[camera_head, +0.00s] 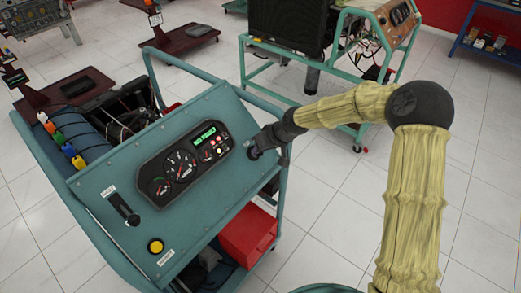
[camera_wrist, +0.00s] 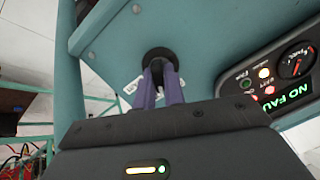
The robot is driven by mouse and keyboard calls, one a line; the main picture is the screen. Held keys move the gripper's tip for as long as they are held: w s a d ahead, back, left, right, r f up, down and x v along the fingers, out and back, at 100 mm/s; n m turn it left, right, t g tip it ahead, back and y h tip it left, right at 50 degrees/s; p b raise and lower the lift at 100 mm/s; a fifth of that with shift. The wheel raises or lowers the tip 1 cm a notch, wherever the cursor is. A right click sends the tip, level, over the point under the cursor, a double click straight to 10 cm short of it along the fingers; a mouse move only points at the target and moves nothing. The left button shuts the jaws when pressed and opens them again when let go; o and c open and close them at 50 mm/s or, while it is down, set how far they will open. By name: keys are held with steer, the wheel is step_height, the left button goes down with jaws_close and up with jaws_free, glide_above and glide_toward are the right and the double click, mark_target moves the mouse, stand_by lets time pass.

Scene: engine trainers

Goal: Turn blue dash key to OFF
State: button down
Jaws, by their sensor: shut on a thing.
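The blue-green dash panel (camera_head: 105,180) tilts toward the front of its engine trainer. My gripper (camera_head: 256,146) is at the panel's upper right corner, over the ignition key, which the gripper hides in the head view. In the wrist view the two purple fingers of my gripper (camera_wrist: 157,80) are shut on the dark key at the round black lock (camera_wrist: 160,55). The key's turn position cannot be read, as the fingers cover most of it. A white label beside the lock is partly hidden.
The gauge cluster (camera_head: 185,162) is lit, with a green display and small lamps. A black slide lever (camera_head: 122,208) and a yellow button (camera_head: 155,246) are on the panel's left. A red box (camera_head: 248,235) sits below. Another trainer frame (camera_head: 262,65) stands behind.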

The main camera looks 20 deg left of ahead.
steer(key=n+b, duration=0.1)
steer(key=n, duration=0.3)
steer(key=shift+s+n+t+h, duration=0.1)
steer(key=shift+n+t+h, duration=0.2)
steer(key=shift+t, duration=0.1)
steer(key=c, duration=1.5)
jaws_free()
steer(key=p+v, duration=0.1)
steer(key=v, duration=1.6)
steer(key=shift+d+r, duration=0.1)
steer(key=shift+d, duration=0.05)
